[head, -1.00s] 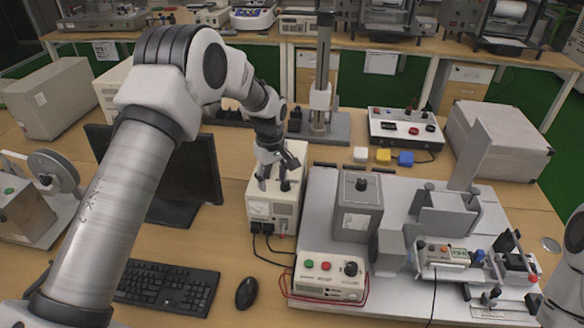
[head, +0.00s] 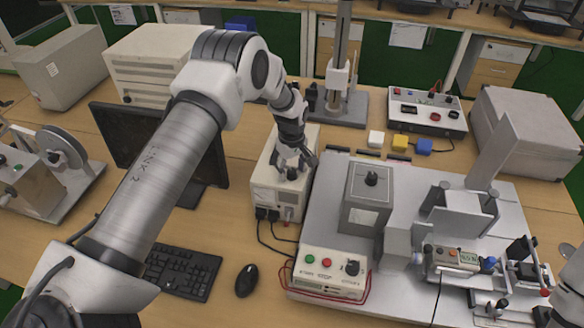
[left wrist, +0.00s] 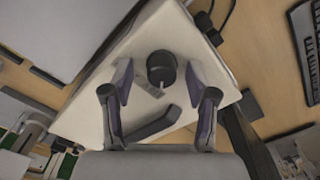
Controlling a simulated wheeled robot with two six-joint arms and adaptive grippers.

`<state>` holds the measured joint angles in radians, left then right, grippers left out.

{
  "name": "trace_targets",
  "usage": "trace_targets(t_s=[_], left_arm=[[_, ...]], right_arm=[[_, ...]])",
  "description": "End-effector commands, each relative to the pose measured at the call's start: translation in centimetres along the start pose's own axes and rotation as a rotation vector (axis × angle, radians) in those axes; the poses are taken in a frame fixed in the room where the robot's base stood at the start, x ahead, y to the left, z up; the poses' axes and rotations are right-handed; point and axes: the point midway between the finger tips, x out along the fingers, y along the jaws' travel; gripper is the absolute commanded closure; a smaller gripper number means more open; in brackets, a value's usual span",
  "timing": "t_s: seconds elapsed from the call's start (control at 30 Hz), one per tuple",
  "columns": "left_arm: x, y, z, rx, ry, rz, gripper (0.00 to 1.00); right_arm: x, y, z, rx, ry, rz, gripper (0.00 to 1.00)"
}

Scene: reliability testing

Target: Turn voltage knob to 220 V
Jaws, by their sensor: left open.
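A white box-shaped power unit (head: 266,190) stands on the table left of the grey platform. My left gripper (head: 294,168) is above its top, pointing down. In the left wrist view the unit's pale top (left wrist: 140,45) carries a round black knob (left wrist: 161,70) and a dark curved handle (left wrist: 154,124). The open fingers of my left gripper (left wrist: 158,88) stand on either side of the knob, with gaps between. The fingers partly cover the unit's top in the head view. No voltage marking is readable. My right gripper is out of view.
A black monitor (head: 150,140) stands close left of the unit. The grey platform (head: 325,205) on the right carries a grey box with a knob (head: 368,195) and a red-and-green-button tester (head: 325,272). Black cables (head: 270,228) hang from the unit's front.

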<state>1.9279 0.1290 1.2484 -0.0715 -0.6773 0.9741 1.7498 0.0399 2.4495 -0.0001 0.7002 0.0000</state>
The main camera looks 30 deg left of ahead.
Motion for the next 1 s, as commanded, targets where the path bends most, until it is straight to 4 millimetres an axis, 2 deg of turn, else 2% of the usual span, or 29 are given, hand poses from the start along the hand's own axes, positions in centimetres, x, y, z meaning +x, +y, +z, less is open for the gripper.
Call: trace_targets(t_s=[0.03,0.17,0.2,0.67,1.0], left_arm=[[0.0,0.0,0.0,0.000,0.000,0.000,0.49],[0.0,0.0,0.0,0.000,0.000,-0.001,0.95],[0.0,0.0,0.0,0.000,-0.001,-0.002,1.00],[0.4,-0.2,0.1,0.056,-0.004,-0.005,1.00],[0.7,-0.2,0.2,0.283,-0.006,-0.007,1.00]], right_arm=[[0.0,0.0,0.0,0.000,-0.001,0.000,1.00],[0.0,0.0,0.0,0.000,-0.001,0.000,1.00],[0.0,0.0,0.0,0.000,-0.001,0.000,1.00],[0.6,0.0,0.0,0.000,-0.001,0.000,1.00],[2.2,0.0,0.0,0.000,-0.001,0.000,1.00]])
